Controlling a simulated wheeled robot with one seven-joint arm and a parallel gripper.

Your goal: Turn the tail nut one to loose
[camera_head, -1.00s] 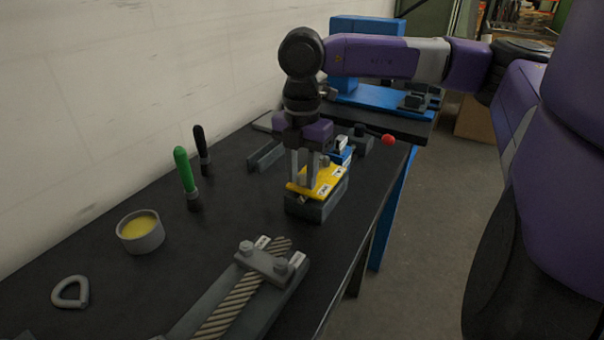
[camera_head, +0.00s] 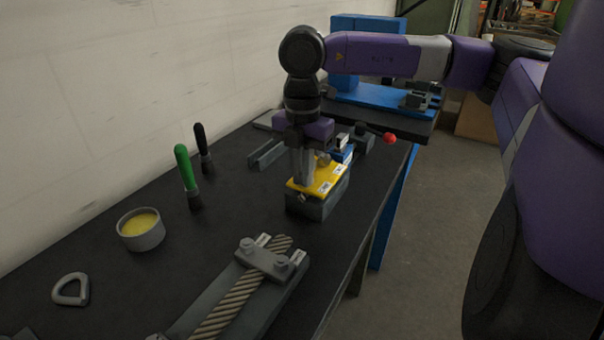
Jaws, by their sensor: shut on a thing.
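My gripper (camera_head: 303,182) points straight down over a yellow plate (camera_head: 325,178) on a dark grey block (camera_head: 318,207). Its fingers are shut on a small part at the plate's left side. The fingers hide this part, so I cannot tell if it is a tail nut. A small grey knob (camera_head: 323,159) shows just right of the fingers. White labels lie on the plate.
Green (camera_head: 186,170) and black (camera_head: 202,143) handles stand upright at left. A yellow-filled cup (camera_head: 141,231) and a metal ring (camera_head: 70,290) lie nearer. The bench between them is clear.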

